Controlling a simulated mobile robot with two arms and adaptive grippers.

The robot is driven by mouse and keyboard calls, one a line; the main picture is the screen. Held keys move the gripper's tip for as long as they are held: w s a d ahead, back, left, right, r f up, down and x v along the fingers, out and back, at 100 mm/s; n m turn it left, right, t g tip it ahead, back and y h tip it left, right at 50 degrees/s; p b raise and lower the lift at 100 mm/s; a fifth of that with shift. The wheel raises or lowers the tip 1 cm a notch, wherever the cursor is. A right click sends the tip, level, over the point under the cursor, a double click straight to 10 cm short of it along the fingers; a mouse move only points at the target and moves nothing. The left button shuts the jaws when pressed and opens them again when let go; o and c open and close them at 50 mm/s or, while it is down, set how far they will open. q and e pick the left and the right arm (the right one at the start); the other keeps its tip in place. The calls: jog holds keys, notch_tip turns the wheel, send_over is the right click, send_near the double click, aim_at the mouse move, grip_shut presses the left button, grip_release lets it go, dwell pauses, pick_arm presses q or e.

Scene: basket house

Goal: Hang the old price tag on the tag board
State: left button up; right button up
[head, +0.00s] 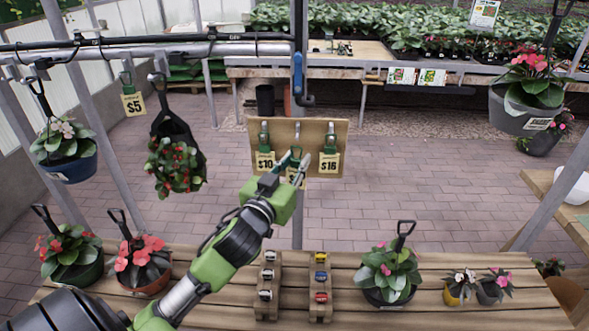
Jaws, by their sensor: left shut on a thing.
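The tag board (318,131) is a light wooden panel in the middle of the head view. A $10 tag (265,161) hangs on its left side and a $16 tag (329,163) on its right side, each from a green clip. My left gripper (294,163) reaches up to the board's middle and is shut on a yellow price tag (298,179) with a green clip. The gripper partly hides this tag's number. I cannot tell whether its clip touches a hook. A $5 tag (134,103) hangs from the rail at the left. My right gripper is not in view.
Hanging pots flank the board: a black one (172,124) and a blue one (71,167) left, a grey one (516,108) right. Below, the slatted wooden table (220,312) bears potted plants and two wooden blocks. A grey post stands behind the board.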

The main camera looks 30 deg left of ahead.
aim_at(301, 139)
pick_arm(q)
jog(key=shift+w+a+f, duration=0.1)
jog(key=shift+w+a, duration=0.45)
jog(key=shift+w, duration=0.3)
jog(key=shift+w+a, duration=0.5)
jog(key=shift+w, duration=0.35)
jog(key=shift+w+a, duration=0.1)
jog(key=shift+w, duration=0.15)
jog(key=shift+w+a, duration=0.15)
jog(key=shift+a, duration=0.05)
jog(key=shift+w+a, duration=0.3)
jog(key=shift+w, duration=0.2)
jog(key=shift+w+a, duration=0.25)
jog(key=shift+w, duration=0.2)
jog(key=shift+w+a, duration=0.25)
jog(key=shift+w, duration=0.1)
jog(key=shift+f, duration=0.15)
